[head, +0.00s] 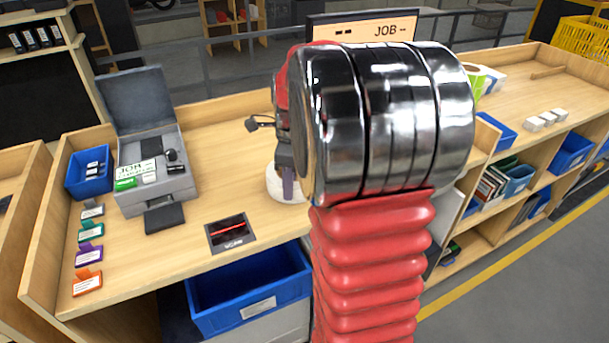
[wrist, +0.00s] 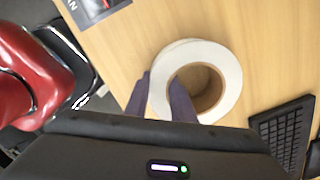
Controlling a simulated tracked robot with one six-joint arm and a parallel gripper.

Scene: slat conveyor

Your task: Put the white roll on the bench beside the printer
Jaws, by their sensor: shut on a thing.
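The white roll (wrist: 226,75) has a brown cardboard core and shows in the wrist view with its open end toward me. My gripper (wrist: 161,80) is shut on its wall, one finger inside the core and one outside. In the head view the roll (head: 287,188) shows low beside my arm, which hides part of it; my gripper (head: 288,185) is at it. I cannot tell whether the roll touches the bench (head: 215,180). A grey machine with a raised lid (head: 158,182), seemingly the printer, stands on the bench at the left.
A dark mat with a red strip (head: 230,233) lies near the front edge. A blue bin (head: 88,173) and several coloured tags stand left of the machine. A keyboard (wrist: 284,130) lies right of the roll in the wrist view. Bare wood separates machine and roll.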

